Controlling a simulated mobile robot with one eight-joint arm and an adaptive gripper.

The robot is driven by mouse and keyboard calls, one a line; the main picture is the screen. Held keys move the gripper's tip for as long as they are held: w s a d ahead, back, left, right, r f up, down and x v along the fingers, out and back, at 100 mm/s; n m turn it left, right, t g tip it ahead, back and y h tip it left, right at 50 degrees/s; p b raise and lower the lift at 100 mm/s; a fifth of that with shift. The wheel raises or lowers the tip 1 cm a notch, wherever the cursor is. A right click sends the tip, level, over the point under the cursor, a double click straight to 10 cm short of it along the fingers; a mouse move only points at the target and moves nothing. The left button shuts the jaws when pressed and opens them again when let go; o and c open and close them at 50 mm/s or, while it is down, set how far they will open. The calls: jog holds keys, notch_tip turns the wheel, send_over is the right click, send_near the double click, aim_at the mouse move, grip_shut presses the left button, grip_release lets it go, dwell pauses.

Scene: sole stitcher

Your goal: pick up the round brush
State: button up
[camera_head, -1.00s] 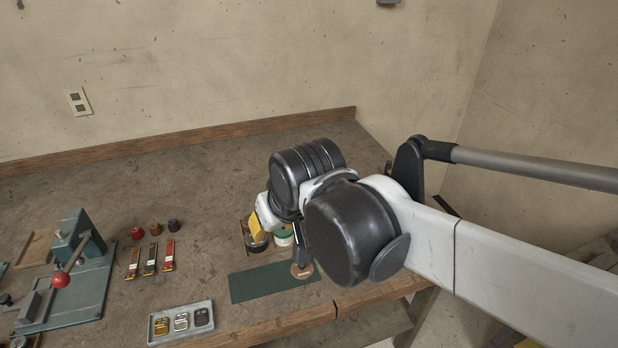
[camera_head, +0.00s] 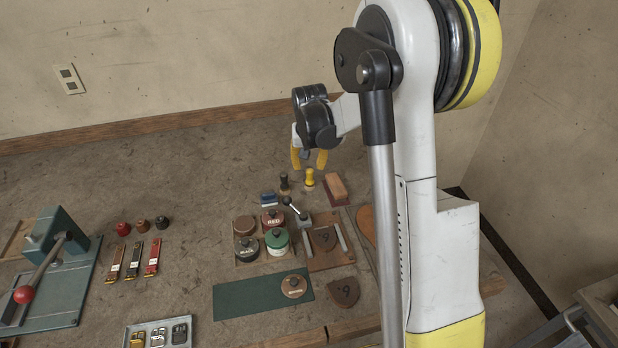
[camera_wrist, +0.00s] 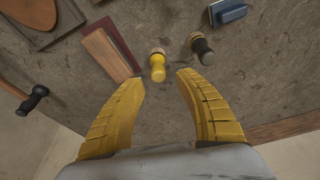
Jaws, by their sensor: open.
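One has a yellow handle (camera_head: 309,178) and one a black handle (camera_head: 284,183); which one the task means cannot be told. In the wrist view the yellow-handled brush (camera_wrist: 157,67) is just beyond the gap between my fingertips, and the black-handled brush (camera_wrist: 202,50) is to its right. Bristles show at their ends. My gripper (camera_head: 309,159) has yellow fingers spread apart and points down above the brushes. It is open and empty, also in the wrist view (camera_wrist: 163,80).
A wooden block brush (camera_head: 336,185) lies right of the yellow-handled brush. A blue block (camera_head: 269,198) lies left of the black-handled one. Several lidded tins, including a green one (camera_head: 277,240), stand in front. The bench behind the brushes, toward the wall, is clear.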

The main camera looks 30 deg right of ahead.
aim_at(310, 179)
jog(key=b+x, duration=0.3)
jog(key=x, duration=0.6)
jog(key=shift+d, duration=0.15)
jog(key=shift+r, duration=0.1)
jog(key=c, duration=0.9)
